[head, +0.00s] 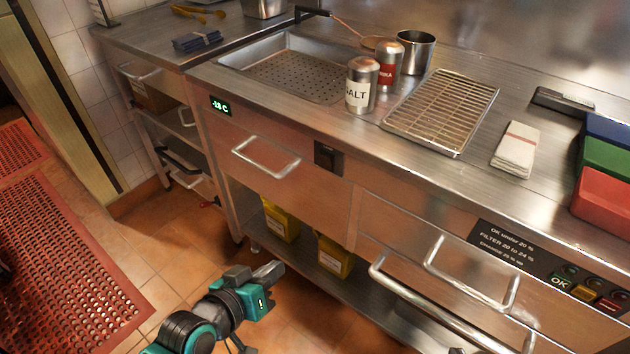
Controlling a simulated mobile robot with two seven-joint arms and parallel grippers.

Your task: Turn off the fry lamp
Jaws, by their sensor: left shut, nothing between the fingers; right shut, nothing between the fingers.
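A black switch (327,157) in a square dark plate sits on the steel counter's front panel, right of a drawer handle. I cannot read a label on it or tell its position. No lamp is clearly visible; warm light falls on the steel. My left gripper (272,271) is shut and empty, low in front of the counter, below the switch and apart from it. A small dark tip at the bottom edge seems to be my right gripper (456,350); most of it is out of frame.
A perforated pan (290,75), salt shaker (361,88), second shaker (388,62) and wire rack (440,110) are on the counter. Drawer handles (266,158) and a long bar (430,310) stick out in front. Lit buttons (582,292) sit at right. Yellow containers (333,257) stand below.

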